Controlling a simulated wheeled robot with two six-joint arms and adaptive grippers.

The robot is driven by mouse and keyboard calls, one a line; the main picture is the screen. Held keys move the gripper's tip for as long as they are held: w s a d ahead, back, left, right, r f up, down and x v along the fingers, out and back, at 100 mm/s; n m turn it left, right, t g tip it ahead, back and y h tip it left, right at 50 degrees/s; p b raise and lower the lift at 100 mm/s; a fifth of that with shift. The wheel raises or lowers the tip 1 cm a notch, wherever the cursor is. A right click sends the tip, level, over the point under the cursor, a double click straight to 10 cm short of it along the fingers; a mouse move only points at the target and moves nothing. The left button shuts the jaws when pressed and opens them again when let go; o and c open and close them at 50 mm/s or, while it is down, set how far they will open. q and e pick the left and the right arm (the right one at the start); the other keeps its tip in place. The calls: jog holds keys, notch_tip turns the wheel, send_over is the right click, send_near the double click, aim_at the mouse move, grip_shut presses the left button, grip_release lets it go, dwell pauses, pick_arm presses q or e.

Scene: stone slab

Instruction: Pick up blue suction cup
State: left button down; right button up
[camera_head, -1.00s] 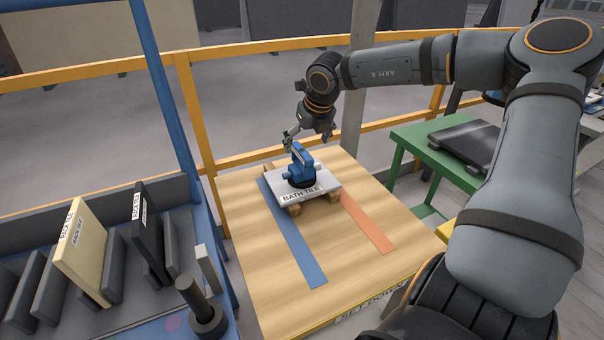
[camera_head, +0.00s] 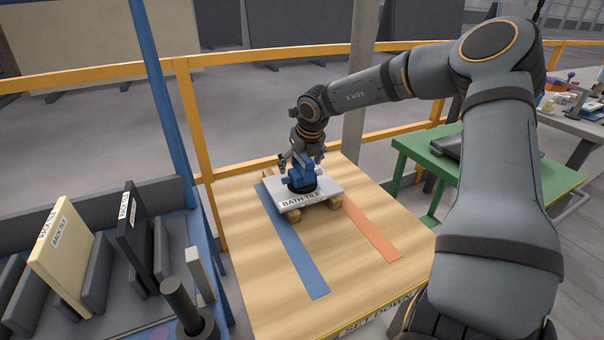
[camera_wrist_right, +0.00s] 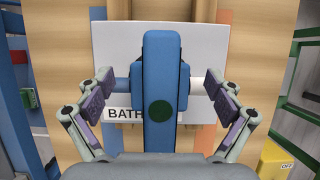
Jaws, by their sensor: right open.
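The blue suction cup (camera_head: 301,176) stands on the white tile marked "BATH TILE" (camera_head: 328,187), which rests on wooden supports on the wooden table. In the right wrist view the cup's blue handle (camera_wrist_right: 158,70) runs upright through the middle, with a dark green round spot on it. My right gripper (camera_head: 300,162) is just above and behind the cup in the head view. In the right wrist view my right gripper (camera_wrist_right: 160,88) is open, with one finger on each side of the handle and gaps between. My left gripper is not in view.
The wooden table (camera_head: 345,270) has a blue strip (camera_head: 295,250) and an orange strip (camera_head: 372,232). A rack with a cream panel (camera_head: 62,255) and a black panel (camera_head: 133,237) stands at left. A yellow rail (camera_head: 230,160) runs behind. A green table (camera_head: 420,150) is at right.

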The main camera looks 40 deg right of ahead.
jog(key=shift+w+f, duration=0.2)
jog(key=shift+f, duration=0.35)
jog(key=shift+r, duration=0.1)
jog(key=shift+s, duration=0.1)
jog(key=shift+c, duration=0.5)
